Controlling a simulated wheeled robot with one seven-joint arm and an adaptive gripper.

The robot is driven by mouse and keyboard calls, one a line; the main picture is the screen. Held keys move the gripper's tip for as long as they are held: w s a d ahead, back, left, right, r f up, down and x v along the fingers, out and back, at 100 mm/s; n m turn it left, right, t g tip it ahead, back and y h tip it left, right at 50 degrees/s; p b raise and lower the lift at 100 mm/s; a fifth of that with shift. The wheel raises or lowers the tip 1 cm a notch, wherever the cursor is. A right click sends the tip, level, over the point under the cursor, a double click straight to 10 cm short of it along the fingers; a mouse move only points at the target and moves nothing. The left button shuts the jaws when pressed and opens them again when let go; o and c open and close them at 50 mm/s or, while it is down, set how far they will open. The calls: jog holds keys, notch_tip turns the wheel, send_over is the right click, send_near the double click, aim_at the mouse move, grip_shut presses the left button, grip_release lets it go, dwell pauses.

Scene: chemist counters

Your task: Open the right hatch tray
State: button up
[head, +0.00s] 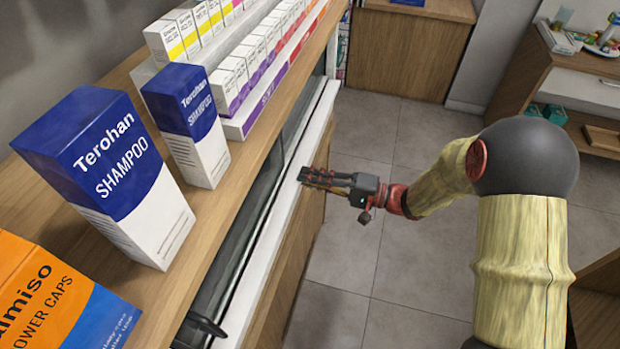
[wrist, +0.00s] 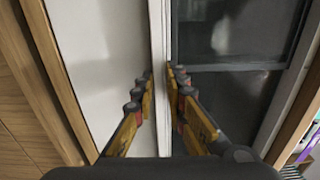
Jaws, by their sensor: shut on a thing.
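The hatch tray shows as a long white ledge (head: 284,185) along the counter's front, below the wooden top. In the wrist view its thin white edge (wrist: 157,30) runs up the middle, with a plain pale panel on its left and dark glass on its right. My gripper (head: 308,178) is at the ledge, reaching in from the right. In the wrist view my gripper's two fingers (wrist: 160,76) lie on either side of the white edge and are shut on it. The fingertips' exact contact is small and partly hidden in the head view.
Shampoo boxes (head: 108,172) and rows of small medicine boxes (head: 255,60) stand on the wooden counter top (head: 215,225). An orange and blue box (head: 50,300) is at lower left. Tiled floor (head: 365,255) is clear between the counter and the wooden shelf unit (head: 535,85) at right.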

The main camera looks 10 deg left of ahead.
grip_shut()
jog(key=shift+d+f, duration=0.1)
dwell(0.3)
jog(key=s+d+b, duration=0.1)
jog(key=d+b, duration=0.1)
jog(key=d, duration=1.7)
jog(key=shift+s, duration=0.3)
jog(key=o, duration=0.5)
grip_release()
jog(key=shift+o, duration=0.8)
jog(key=shift+d, duration=0.1)
